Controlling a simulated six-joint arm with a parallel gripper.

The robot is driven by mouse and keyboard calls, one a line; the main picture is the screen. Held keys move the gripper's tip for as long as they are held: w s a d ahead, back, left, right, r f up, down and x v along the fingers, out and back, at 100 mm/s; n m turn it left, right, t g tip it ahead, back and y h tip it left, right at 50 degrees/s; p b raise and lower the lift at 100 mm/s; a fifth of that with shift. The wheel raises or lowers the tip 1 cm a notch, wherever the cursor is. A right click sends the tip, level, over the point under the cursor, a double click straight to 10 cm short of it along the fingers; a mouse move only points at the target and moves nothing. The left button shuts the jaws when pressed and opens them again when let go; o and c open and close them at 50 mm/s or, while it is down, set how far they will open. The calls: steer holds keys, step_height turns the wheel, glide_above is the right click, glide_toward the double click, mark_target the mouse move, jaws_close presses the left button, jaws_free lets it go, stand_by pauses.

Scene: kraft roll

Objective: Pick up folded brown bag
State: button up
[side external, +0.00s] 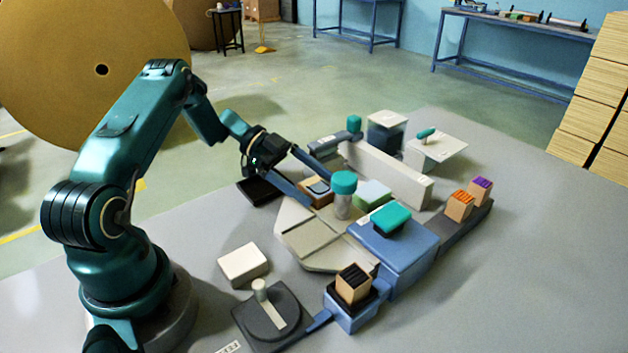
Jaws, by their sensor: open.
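My gripper (319,191) reaches down over the left middle of the work table, its two long blue-grey fingers spread apart. A small brown item with a dark top (322,200) lies low between the fingers, partly hidden by them; I cannot tell whether they touch it. Other upright brown packets look like folded bags: one with black stripes on top (352,289) stands in a blue holder at the front. One with an orange top (459,210) and one with a purple top (481,193) stand on a dark rail at the right. Which one the task names is unclear.
A teal-capped jar (343,203) stands close right of my fingers. A long pale bar (385,177) lies behind, and a blue block with a teal pad (391,220) at right. A black tray (260,190) sits left. The right side of the table (540,260) is clear.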

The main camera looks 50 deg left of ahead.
steer(key=c, duration=1.3)
